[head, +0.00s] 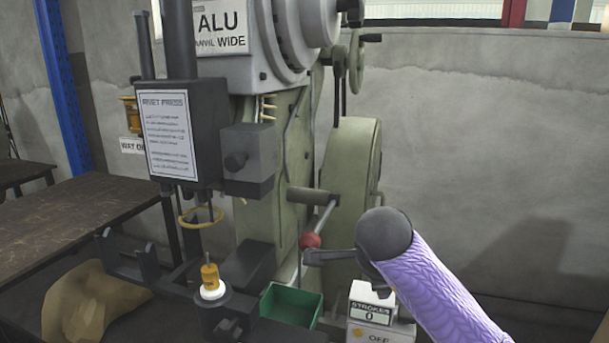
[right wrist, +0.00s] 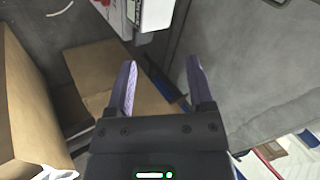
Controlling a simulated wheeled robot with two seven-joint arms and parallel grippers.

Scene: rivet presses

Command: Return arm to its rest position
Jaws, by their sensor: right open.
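My right arm, in a purple sleeve (head: 440,290), comes in from the lower right of the head view. Its dark rounded end is close to the press's red lever knob (head: 310,240); I cannot tell whether they touch. In the right wrist view my right gripper (right wrist: 161,72) is open, its purple fingers apart with nothing held between them. The green-grey rivet press (head: 345,165) stands in the middle of the head view. An orange-yellow part (head: 210,277) sits upright on a white ring at the press's lower tool. My left gripper is not in view.
A dark table (head: 70,220) is at the left, with a brown sack-like thing (head: 85,305) below. In the wrist view, cardboard (right wrist: 35,95) fills the left side. Grey wall lies behind.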

